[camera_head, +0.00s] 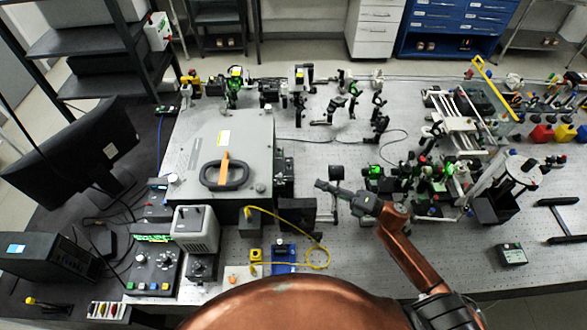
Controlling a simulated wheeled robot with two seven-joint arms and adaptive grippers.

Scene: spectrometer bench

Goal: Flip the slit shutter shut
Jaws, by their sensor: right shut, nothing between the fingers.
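The grey spectrometer housing (252,135) stands left of the middle of the optical bench, with a dark carry handle (211,184) and an orange strip on its lid. Black parts (285,165) sit along its right side; I cannot make out the slit shutter among them or tell how it is set. My right gripper (321,185) is shut and empty. It points left toward the housing's right side, apart from the housing in the picture. My left gripper is not in view.
A black box (297,212) stands just below my right gripper, and a small dark post-mounted part (336,173) is just above it. Green and black optics (375,178) crowd the right. A yellow cable (290,230) loops in front. A monitor (75,158) stands far left.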

